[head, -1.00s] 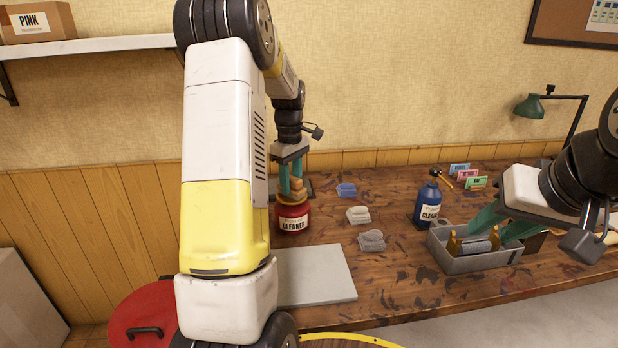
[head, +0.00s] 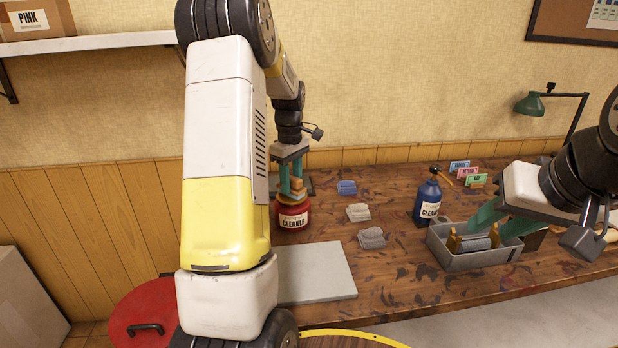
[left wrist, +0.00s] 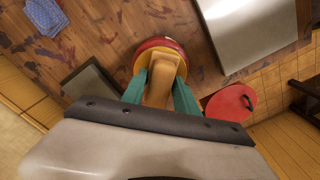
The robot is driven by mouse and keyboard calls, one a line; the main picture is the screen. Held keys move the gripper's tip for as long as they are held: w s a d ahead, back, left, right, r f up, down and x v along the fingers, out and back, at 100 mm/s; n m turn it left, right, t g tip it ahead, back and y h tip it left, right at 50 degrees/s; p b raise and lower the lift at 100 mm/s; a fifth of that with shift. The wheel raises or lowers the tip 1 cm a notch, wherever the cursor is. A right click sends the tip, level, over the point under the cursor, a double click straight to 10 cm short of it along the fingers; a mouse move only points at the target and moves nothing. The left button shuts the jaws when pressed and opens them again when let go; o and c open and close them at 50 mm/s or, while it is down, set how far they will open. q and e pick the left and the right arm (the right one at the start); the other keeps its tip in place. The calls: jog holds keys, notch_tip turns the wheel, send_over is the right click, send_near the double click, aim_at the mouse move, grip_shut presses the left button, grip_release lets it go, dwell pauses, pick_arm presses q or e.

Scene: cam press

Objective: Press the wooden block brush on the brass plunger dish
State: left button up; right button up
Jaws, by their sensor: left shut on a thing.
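My left gripper (head: 291,178) is shut on the wooden block brush (head: 297,184) and holds it over the red cleaner can (head: 293,215) with the brass plunger dish (head: 289,199) on top. In the left wrist view, the brush (left wrist: 160,88) sits between the green fingers, and the yellowish dish (left wrist: 161,57) shows around its far end. The brush's underside is hidden, so I cannot tell whether it touches the dish. My right gripper (head: 497,225) has its fingers apart at the grey tray (head: 483,263), behind a dark roller with brass-coloured ends (head: 473,243).
A blue cleaner bottle (head: 428,203) stands left of the tray. Blue, white and grey folded cloths (head: 358,212) lie right of the can. A pale flat board (head: 315,273) lies in front of it. Small coloured cards (head: 468,173) stand at the back.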

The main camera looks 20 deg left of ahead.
aim_at(291, 177)
dwell(0.4)
pick_arm(q)
jog(key=shift+r, duration=3.5)
jog(key=shift+s, duration=0.15)
